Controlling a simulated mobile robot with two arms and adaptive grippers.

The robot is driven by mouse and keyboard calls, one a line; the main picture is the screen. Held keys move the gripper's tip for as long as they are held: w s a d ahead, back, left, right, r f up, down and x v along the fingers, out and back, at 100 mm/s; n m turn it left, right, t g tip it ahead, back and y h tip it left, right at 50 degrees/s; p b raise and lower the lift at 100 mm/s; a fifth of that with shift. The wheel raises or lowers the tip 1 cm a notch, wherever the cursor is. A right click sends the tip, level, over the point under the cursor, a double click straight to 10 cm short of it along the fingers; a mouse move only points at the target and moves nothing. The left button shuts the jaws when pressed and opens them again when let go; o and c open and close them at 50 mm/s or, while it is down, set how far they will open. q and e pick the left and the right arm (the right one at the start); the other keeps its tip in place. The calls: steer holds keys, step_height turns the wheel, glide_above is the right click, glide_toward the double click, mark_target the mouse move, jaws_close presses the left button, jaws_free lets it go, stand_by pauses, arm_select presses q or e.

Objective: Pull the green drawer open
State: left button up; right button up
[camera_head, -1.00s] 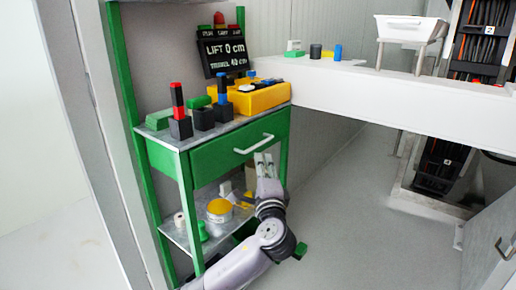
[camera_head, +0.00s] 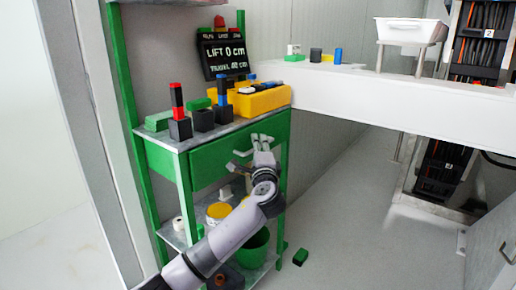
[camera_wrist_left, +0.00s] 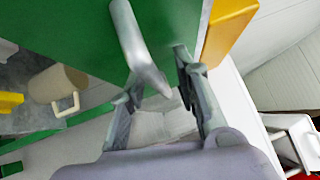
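The green drawer (camera_head: 212,166) is the front of the shelf unit and sits shut under its top. Its pale bar handle (camera_head: 239,153) is partly hidden by my left gripper (camera_head: 259,142), which is at the handle's right part. In the left wrist view the handle (camera_wrist_left: 132,40) runs from the green front (camera_wrist_left: 75,35) down between the two fingers of my left gripper (camera_wrist_left: 155,78). The fingers are apart, with a visible gap beside the handle; I cannot tell whether either touches it. My right gripper is in neither view.
A yellow bin (camera_head: 262,99) and several coloured blocks stand on the unit's top. Jars and a green bucket (camera_head: 252,250) are on the shelf below. A white counter (camera_head: 400,97) extends right.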

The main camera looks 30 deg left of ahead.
arm_select(q)
jaws_close()
stand_by(0.7)
